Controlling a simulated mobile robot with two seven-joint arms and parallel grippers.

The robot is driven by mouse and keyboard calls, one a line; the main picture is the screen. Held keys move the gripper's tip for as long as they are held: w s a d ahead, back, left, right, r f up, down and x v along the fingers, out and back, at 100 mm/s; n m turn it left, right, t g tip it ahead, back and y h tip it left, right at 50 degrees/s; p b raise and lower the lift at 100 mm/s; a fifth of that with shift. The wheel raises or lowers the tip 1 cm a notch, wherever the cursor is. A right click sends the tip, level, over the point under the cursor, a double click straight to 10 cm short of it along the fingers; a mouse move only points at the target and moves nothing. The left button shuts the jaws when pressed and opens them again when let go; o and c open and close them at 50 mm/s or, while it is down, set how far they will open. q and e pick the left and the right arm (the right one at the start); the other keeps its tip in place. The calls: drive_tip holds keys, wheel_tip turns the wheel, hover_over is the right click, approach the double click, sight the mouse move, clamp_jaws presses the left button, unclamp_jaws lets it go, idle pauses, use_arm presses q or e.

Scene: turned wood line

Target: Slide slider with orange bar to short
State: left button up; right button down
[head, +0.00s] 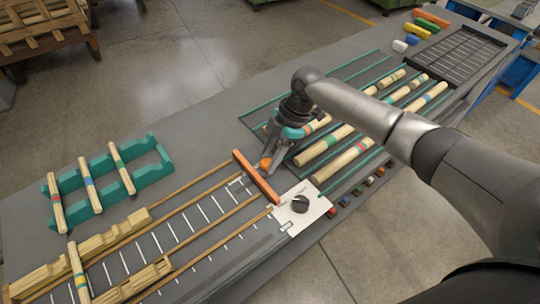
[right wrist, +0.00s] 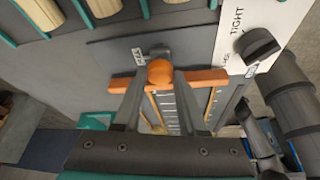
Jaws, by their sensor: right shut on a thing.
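The slider is an orange bar (head: 257,178) lying across the wooden rails, at the right end of their marked scale. Its round orange knob (head: 265,163) stands up from the bar. My right gripper (head: 271,157) is shut on this knob. In the right wrist view, the knob (right wrist: 160,72) sits between my two fingertips, with the bar (right wrist: 205,77) running out to both sides. A small label (right wrist: 138,56) lies beyond the bar, too small to read. I cannot make out the word "short". My left gripper is not in view.
A white plate with a black dial (head: 300,203) stands close to the bar's near end; "TIGHT" shows on it. Turned wooden rods (head: 328,146) lie in green-edged lanes to the right. A green rack (head: 152,172) holds more rods at left.

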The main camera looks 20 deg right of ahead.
idle(0.5)
drive_tip(key=s+a+p, duration=0.1)
drive_tip(key=a, duration=0.1)
drive_tip(key=s+a+p, duration=0.1)
drive_tip(key=a, duration=0.2)
drive_tip(key=a+p, duration=0.1)
drive_tip(key=a, duration=0.1)
drive_tip(key=shift+s+a+r+p, duration=0.1)
drive_tip(key=shift+s+a+p, duration=0.15)
drive_tip(key=shift+s+p, duration=0.15)
drive_tip(key=shift+s+a, duration=0.1)
drive_tip(key=shift+a, duration=0.15)
drive_tip(key=shift+c, duration=2.3)
unclamp_jaws()
drive_tip(key=shift+d+r, duration=0.15)
drive_tip(key=shift+r, duration=0.1)
drive_tip(key=p+v, duration=0.1)
drive_tip(key=v, duration=1.3)
drive_tip(key=shift+r, duration=0.25)
